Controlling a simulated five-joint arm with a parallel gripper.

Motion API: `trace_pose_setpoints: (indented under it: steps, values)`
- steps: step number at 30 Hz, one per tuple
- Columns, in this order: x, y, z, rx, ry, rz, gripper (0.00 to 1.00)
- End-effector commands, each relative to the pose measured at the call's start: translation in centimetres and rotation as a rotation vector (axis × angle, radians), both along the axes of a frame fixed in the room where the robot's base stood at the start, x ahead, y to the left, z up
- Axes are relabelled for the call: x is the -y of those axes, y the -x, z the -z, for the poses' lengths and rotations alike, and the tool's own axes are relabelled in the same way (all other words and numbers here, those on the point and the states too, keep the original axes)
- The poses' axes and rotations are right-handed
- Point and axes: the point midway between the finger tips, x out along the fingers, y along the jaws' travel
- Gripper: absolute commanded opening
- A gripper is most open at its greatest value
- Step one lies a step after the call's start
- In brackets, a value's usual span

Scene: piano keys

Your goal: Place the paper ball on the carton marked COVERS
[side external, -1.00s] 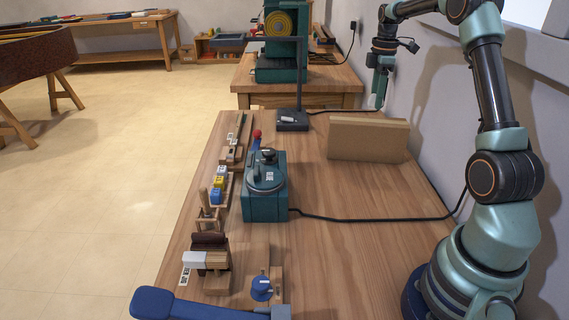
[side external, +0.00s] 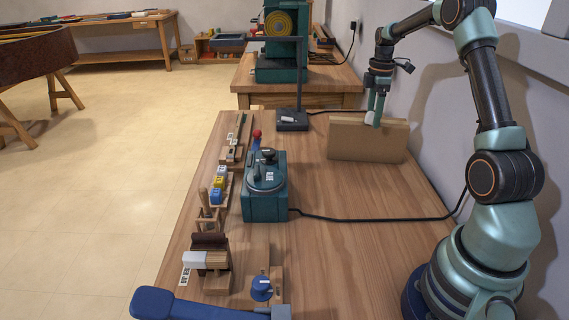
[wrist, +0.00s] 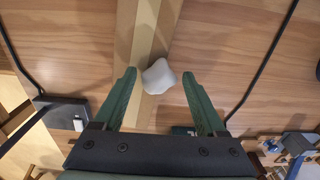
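The paper ball (wrist: 159,77) is a small, crumpled white-grey lump. It shows between my fingertips in the wrist view and at the top edge of the carton in the side view (side external: 370,117). The carton (side external: 362,142) is a brown box standing on the table near the wall; from above it is a narrow tan strip (wrist: 147,35). No COVERS marking is readable. My gripper (side external: 377,112) points down at the carton's top. Its green fingers (wrist: 159,74) are apart, with a small gap on each side of the ball. Whether the ball bears fully on the carton is hard to tell.
A teal machine (side external: 265,190) with a cable stands mid-table. A black stand (side external: 293,122) is left of the carton. Wooden holders with small blocks (side external: 217,186) line the left edge. The wood in front of the carton is clear.

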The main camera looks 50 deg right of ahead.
Motion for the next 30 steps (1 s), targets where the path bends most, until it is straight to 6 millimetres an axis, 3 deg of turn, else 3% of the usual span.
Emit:
trace_pose_setpoints:
  steps: [9, 13, 24, 30]
  values:
    - [0.0, 0.0, -0.1, 0.000, 0.000, 0.000, 0.75]
    - [0.0, -0.1, -1.1, 0.002, 0.002, 0.000, 0.75]
    - [0.1, -0.1, -8.3, 0.004, 0.004, 0.000, 0.75]
    - [0.0, -0.1, -11.2, 0.002, 0.002, 0.000, 0.75]
